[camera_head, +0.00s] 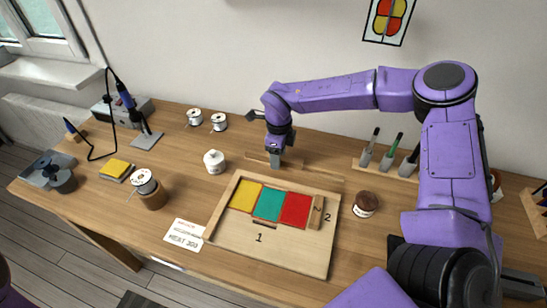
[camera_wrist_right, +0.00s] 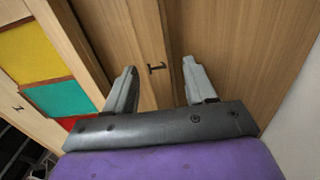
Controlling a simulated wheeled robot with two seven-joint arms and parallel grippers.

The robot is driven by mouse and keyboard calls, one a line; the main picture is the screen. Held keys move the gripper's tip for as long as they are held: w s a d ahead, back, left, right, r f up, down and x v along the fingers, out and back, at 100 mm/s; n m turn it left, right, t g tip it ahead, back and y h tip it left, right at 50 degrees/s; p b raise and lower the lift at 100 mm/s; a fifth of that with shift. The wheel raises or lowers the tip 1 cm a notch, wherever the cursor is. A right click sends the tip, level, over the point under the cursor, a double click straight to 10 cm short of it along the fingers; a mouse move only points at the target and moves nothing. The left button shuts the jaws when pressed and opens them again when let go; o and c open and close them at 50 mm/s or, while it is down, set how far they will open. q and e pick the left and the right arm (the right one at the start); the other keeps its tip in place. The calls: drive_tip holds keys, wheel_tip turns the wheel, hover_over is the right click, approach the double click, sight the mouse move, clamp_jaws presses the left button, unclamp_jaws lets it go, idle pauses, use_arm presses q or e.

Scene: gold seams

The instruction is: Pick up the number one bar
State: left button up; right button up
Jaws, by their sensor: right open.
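A long thin wooden bar (camera_head: 318,175) lies on the table just behind the wooden board. In the right wrist view a dark number one mark shows on this bar (camera_wrist_right: 150,35), between the fingertips. My right gripper (camera_head: 275,160) points down over the left part of the bar. In the wrist view my right gripper (camera_wrist_right: 160,85) is open, one finger on each side of the bar, with nothing held. Whether the fingertips reach down beside the bar, I cannot tell. My left gripper is out of view.
The wooden board (camera_head: 290,255) holds yellow, green and red panels and a short bar marked 2 (camera_head: 315,212). A white jar (camera_head: 214,161) stands left of the right gripper. A brown-lidded jar (camera_head: 366,203) and a tool rack (camera_head: 385,170) stand to the right.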

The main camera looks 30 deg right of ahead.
drive_tip(key=shift+f, duration=0.2)
idle(0.4)
drive_tip(key=shift+c, duration=0.3)
clamp_jaws()
